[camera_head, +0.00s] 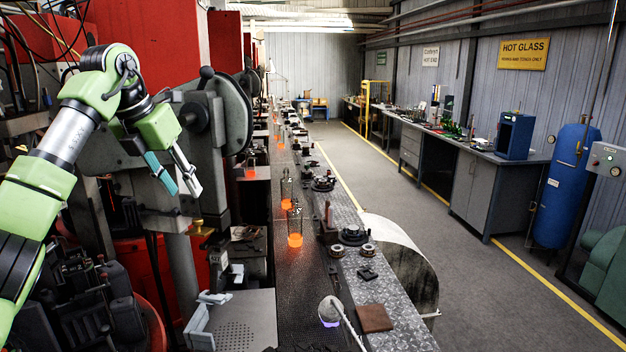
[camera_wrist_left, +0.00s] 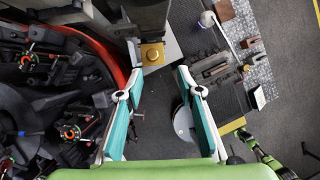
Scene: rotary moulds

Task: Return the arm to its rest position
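My left arm comes in from the left in the head view, green and grey, and its gripper (camera_head: 180,180) hangs beside the grey machine parts. Its two teal-and-white fingers point down and to the right. In the left wrist view the gripper (camera_wrist_left: 159,75) shows its fingertips well apart, with nothing between them. The gripper is open and empty. A brass-coloured square fitting (camera_wrist_left: 152,54) shows beyond the fingertips.
Glowing orange glass pieces (camera_head: 295,240) stand along the dark conveyor (camera_head: 318,300). The rotary mould machine (camera_wrist_left: 45,85) crowds the arm's left side. A grey perforated plate (camera_head: 240,325) lies low in front. The aisle floor (camera_head: 470,270) on the right is clear.

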